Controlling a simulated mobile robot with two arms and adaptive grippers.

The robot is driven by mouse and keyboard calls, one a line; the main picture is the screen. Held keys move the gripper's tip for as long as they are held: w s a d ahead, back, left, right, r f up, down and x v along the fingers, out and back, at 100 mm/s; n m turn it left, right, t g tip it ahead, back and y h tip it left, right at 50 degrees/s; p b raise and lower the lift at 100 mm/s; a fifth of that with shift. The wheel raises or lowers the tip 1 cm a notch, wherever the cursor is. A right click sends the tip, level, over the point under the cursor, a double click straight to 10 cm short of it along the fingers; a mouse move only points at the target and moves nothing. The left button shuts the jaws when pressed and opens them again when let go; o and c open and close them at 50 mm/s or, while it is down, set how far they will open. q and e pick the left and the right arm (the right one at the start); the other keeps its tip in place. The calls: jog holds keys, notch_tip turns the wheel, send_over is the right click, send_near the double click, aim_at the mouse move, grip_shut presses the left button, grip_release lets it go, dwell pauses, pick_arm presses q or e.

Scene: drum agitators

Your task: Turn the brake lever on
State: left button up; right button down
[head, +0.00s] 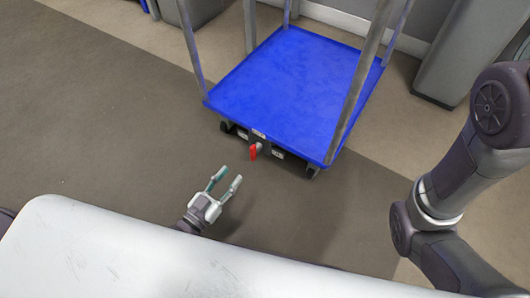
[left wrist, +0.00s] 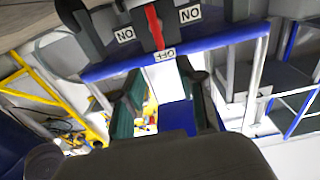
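The red brake lever (head: 253,151) is at the near edge of the blue cart (head: 290,80), low beneath the deck. In the left wrist view the red lever (left wrist: 154,27) stands between two ON labels (left wrist: 125,35), its tip close to the OFF label (left wrist: 165,55). My left gripper (head: 231,176) is in front of the lever, below and left of it in the head view. Its two fingers are spread, with nothing between them, and apart from the lever. In the wrist view the fingers (left wrist: 166,88) appear below the lever. My right gripper is out of view.
The cart has upright grey posts (head: 357,85) at its corners and dark wheels underneath. A grey bin-like box (head: 465,50) stands at the back right. The brown floor (head: 110,130) left of the cart is clear. My right arm occupies the right side.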

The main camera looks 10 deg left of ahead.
aim_at(251, 155)
pick_arm(q)
jog(key=shift+y, duration=0.3)
jog(key=b+x, duration=0.2)
jog(key=x, duration=0.1)
jog(key=f+b+x, duration=0.1)
jog(key=b+x, duration=0.1)
jog(key=x, duration=0.2)
jog(key=f+b+x, duration=0.1)
jog(key=b+x, duration=0.2)
jog(key=shift+w+d+f, duration=0.15)
jog(key=shift+w+f, duration=0.05)
jog(key=shift+w, duration=0.05)
jog(key=shift+w+d+r, duration=0.15)
jog(key=shift+w+d, duration=0.1)
jog(key=shift+w, duration=0.4)
jog(key=shift+c, duration=0.3)
grip_shut()
